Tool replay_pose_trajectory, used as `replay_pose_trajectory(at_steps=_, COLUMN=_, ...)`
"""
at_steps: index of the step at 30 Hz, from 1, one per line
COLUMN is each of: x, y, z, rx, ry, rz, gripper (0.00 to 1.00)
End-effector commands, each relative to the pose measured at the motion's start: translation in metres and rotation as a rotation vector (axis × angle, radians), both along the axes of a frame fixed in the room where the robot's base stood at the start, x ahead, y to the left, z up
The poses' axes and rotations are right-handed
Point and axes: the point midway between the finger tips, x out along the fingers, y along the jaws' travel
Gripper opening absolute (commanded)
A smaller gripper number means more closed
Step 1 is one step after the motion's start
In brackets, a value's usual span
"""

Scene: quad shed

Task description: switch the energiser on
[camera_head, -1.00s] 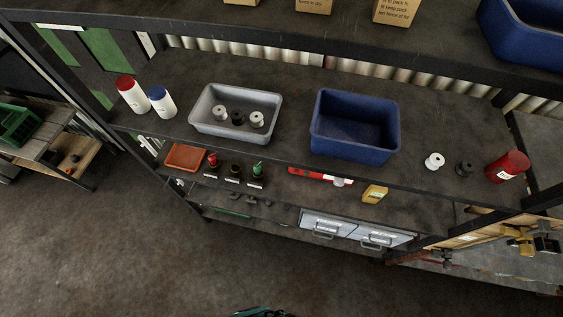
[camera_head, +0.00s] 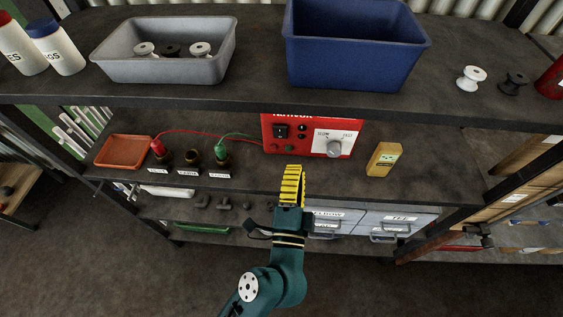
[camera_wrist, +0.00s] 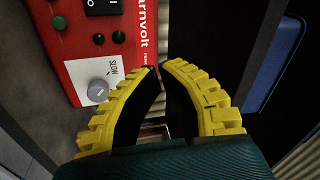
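The energiser is a red box (camera_head: 270,143) on the middle shelf under the blue bin. Its black rocker switch (camera_head: 280,131) is on the left of its front; which way it is set is too small to tell. A grey knob (camera_head: 334,148) sits on a white panel marked SLOW and FAST. My gripper (camera_head: 292,170) is in front of and below the energiser, apart from it. In the wrist view its yellow fingertips (camera_wrist: 161,68) meet or nearly meet, with nothing between them. The switch (camera_wrist: 102,5) is partly cut off at the top left there.
Red and green leads run from the energiser to terminal posts (camera_head: 193,157) on the left. An orange tray (camera_head: 124,151) and a yellow tester (camera_head: 383,159) share that shelf. The upper shelf edge (camera_head: 200,106) overhangs the energiser. Grey drawers (camera_head: 395,222) lie below.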

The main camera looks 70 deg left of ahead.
Motion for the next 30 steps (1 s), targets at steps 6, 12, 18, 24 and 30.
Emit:
replay_pose_trajectory(at_steps=6, x=-0.036, y=0.020, z=-0.079, rx=0.125, ry=0.213, rz=0.095, gripper=0.00)
replay_pose_trajectory(at_steps=12, x=-0.037, y=0.021, z=-0.077, rx=0.131, ry=0.225, rz=0.099, gripper=0.00)
replay_pose_trajectory(at_steps=18, x=-0.035, y=0.025, z=-0.075, rx=0.130, ry=0.223, rz=0.101, gripper=0.00)
replay_pose_trajectory(at_steps=24, x=-0.020, y=0.054, z=-0.065, rx=0.130, ry=0.220, rz=0.103, gripper=0.00)
replay_pose_trajectory(at_steps=30, x=0.000, y=0.093, z=-0.056, rx=0.130, ry=0.219, rz=0.102, gripper=0.00)
